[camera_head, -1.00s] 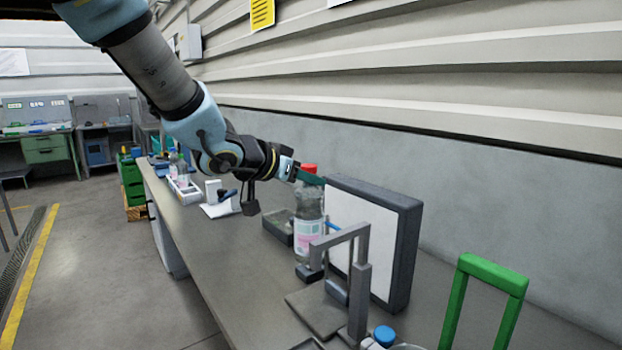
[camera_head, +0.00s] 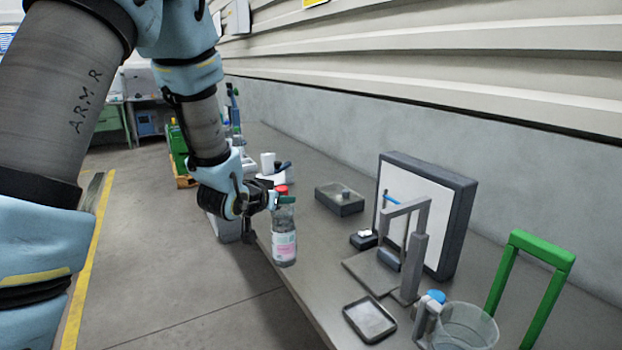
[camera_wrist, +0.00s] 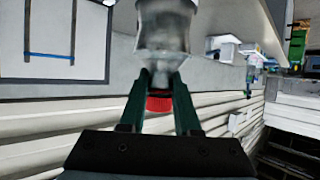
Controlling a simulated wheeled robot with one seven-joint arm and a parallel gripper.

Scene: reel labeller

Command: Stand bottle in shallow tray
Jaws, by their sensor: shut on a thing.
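The bottle (camera_head: 284,238) is clear with a red cap and a pink and white label. My gripper (camera_head: 286,199) is shut on it near the top, just below the cap. In the head view the bottle hangs upright at the bench's front edge, apart from the tray. In the wrist view the bottle (camera_wrist: 164,28) runs between my two green fingers (camera_wrist: 161,88), with the red cap showing toward the palm. The shallow tray (camera_head: 347,314) is small, dark-rimmed and grey inside. It lies empty on the bench near the front edge, right of and nearer than the bottle.
A grey press-like stand (camera_head: 412,262) on a base plate stands behind the tray, before a white-faced panel (camera_head: 452,230). A clear tub (camera_head: 466,328) and a green frame (camera_head: 538,250) are to the right. A dark box (camera_head: 339,203) lies farther back. The bench (camera_head: 310,262) is bare left of the tray.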

